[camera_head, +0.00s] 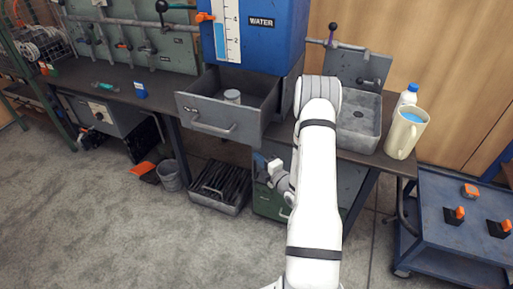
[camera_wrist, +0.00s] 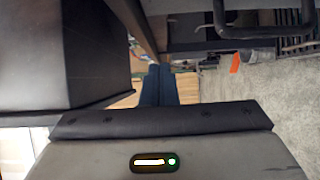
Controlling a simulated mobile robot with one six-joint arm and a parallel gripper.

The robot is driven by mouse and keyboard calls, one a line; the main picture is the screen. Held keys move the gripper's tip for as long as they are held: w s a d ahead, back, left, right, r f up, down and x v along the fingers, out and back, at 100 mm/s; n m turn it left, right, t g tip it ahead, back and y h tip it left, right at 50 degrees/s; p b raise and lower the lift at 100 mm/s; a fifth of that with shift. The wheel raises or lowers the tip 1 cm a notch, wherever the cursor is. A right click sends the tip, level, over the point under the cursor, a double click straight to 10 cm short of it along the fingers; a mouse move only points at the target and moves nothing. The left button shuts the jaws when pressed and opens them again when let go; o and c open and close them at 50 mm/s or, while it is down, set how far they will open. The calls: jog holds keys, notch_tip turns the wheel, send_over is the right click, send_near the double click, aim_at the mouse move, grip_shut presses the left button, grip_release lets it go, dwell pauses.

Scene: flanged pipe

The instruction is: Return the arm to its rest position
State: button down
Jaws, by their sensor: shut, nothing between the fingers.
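My white arm (camera_head: 318,185) stretches from the bottom of the head view up to the bench, bent at its upper joint. My gripper (camera_head: 262,160) hangs in front of the bench, below the open grey drawer and left of the arm. In the wrist view the two dark blue fingers (camera_wrist: 159,84) lie side by side, shut, with nothing between them. The arm hides part of the bench and the green cabinet behind it.
The open drawer (camera_head: 215,125) holds a small grey can (camera_head: 232,97). A grey sink (camera_head: 358,122), a cream jug (camera_head: 406,133) and a white bottle (camera_head: 407,98) are right of the arm. A blue cart (camera_head: 455,230) stands lower right.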

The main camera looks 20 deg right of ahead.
jog(key=a+v, duration=0.1)
jog(key=v, duration=0.4)
jog(key=a+r+n+g+y+p, duration=0.45)
jog(key=a+r+n+y, duration=0.35)
jog(key=a+r+n, duration=0.45)
jog(key=s+a+r+n+g+y+p, duration=0.1)
jog(key=s+a+r+n+g+p, duration=0.1)
jog(key=s+a+r+n+g, duration=0.4)
jog(key=s+a+r+n+g+y+p, duration=0.1)
jog(key=s+a+r+n+g+p, duration=0.25)
jog(key=r+n, duration=0.4)
jog(key=s+r+n+g+h+p, duration=0.5)
jog(key=s+r+n+h, duration=0.3)
jog(key=s+n, duration=0.5)
jog(key=s+d+r+n+t+h+p, duration=0.1)
jog(key=d+r+n+t+h+p, duration=0.3)
jog(key=r+n, duration=0.7)
jog(key=d+n+h+p, duration=0.1)
jog(key=d+h, duration=0.1)
jog(key=d, duration=0.1)
jog(key=shift+d, duration=0.4)
